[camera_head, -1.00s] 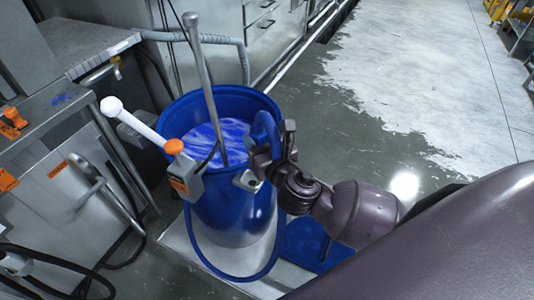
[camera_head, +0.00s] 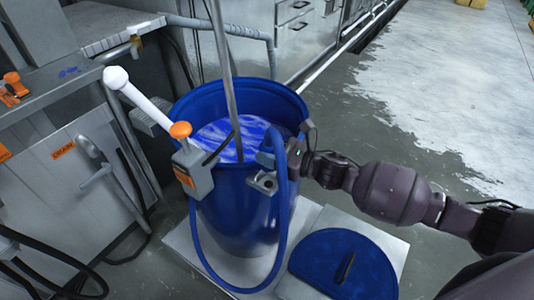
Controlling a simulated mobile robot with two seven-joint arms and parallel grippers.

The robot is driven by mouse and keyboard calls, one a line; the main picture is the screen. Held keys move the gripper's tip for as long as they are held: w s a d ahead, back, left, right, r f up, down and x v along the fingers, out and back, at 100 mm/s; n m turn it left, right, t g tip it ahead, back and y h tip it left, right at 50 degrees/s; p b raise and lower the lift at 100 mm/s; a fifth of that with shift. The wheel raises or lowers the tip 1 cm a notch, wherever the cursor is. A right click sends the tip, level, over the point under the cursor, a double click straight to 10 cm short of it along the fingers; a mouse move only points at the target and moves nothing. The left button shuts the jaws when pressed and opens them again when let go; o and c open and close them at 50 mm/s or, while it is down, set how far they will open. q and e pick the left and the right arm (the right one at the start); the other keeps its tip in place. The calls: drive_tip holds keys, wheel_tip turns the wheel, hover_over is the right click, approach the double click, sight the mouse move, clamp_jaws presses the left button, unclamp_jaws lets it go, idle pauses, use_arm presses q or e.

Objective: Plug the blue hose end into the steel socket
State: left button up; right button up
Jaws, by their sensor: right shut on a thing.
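The blue hose (camera_head: 281,220) loops down in front of the blue drum and rises to its right rim. My right gripper (camera_head: 297,152) is at that rim, shut on the upper part of the hose. The fingertips are partly hidden behind the hose, and the exact grip is hard to see. A small steel piece with a round opening (camera_head: 263,182) sits on the drum's front right side, just below the gripper; it looks like the socket. The hose end is not clearly seen. My left gripper is not in view.
The open blue drum (camera_head: 235,215) holds blue liquid and a steel rod (camera_head: 223,75). A grey box with a white-handled lever (camera_head: 194,168) is on its front rim. A blue lid (camera_head: 344,265) lies on the pale platform (camera_head: 393,250). Steel machinery stands left; the floor at right is clear.

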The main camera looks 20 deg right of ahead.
sight(268, 170)
drive_tip(key=shift+f, duration=0.15)
drive_tip(key=shift+f+b, duration=0.35)
drive_tip(key=shift+f, duration=0.05)
drive_tip(key=shift+f+b, duration=0.6)
drive_tip(key=shift+f, duration=0.4)
drive_tip(key=shift+f+b, duration=0.4)
drive_tip(key=shift+f, duration=0.3)
drive_tip(key=shift+f+b, duration=0.35)
drive_tip(key=shift+f, duration=0.3)
drive_tip(key=shift+f+b, duration=0.35)
drive_tip(key=shift+f, duration=0.25)
drive_tip(key=o, duration=1.1)
drive_tip(key=shift+o, duration=0.2)
